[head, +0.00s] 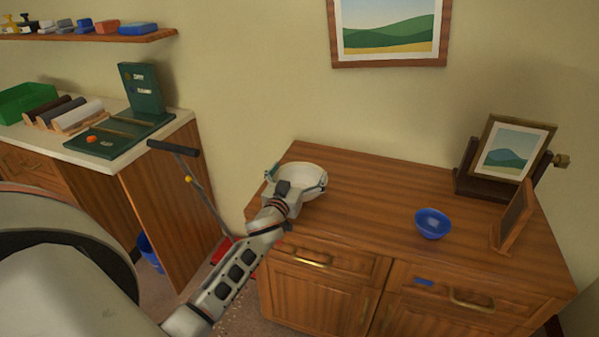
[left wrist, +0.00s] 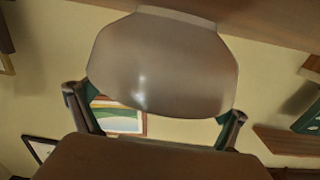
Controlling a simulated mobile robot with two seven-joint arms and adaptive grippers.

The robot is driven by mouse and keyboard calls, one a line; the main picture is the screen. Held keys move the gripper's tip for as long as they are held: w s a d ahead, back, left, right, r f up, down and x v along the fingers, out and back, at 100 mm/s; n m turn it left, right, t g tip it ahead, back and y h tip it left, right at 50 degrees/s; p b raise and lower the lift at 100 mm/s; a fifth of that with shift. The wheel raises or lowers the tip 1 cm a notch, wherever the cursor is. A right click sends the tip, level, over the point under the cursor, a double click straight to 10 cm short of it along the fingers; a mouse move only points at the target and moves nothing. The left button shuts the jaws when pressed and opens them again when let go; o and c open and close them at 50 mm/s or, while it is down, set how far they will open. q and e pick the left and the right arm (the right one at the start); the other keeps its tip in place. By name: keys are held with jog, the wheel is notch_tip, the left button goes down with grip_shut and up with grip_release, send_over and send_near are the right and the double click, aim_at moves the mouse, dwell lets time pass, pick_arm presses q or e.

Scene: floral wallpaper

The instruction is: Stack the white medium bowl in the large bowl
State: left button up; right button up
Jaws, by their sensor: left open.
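A white bowl (head: 305,174) stands upright near the left end of the wooden cabinet's top. My left gripper (head: 298,180) is open, with one finger on each side of this bowl. I cannot tell whether the fingers touch it. In the left wrist view the bowl's shaded outer wall (left wrist: 165,65) fills the upper middle, upside down, with its foot against the wood. The left gripper's fingertips (left wrist: 155,117) show left and right of it. A blue bowl (head: 433,224) stands apart on the right half of the cabinet and looks smaller than the white one. My right gripper is out of view.
The cabinet top (head: 375,194) is clear between the bowls. A framed picture on a stand (head: 512,150) and a small wooden frame (head: 513,215) stand at its right end. A counter (head: 130,150) with a green board is at left. A long-handled tool (head: 205,200) leans between them.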

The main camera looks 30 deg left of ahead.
pick_arm(q)
jog(key=v, duration=0.7)
jog(key=r+v, duration=0.1)
jog(key=v, duration=0.3)
jog(key=shift+s+p, duration=0.25)
jog(key=shift+p, duration=0.05)
jog(key=shift+s+d+f, duration=0.1)
jog(key=shift+s+f, duration=0.1)
jog(key=shift+s, duration=0.05)
jog(key=s+d+f+m+g+h, duration=0.6)
jog(key=s+d+f+m+h, duration=0.1)
jog(key=s+d+f, duration=1.3)
notch_tip(320, 180, down, 3)
jog(key=shift+s+f+g, duration=0.2)
jog(key=shift+s+g, duration=0.1)
jog(key=shift+s, duration=0.85)
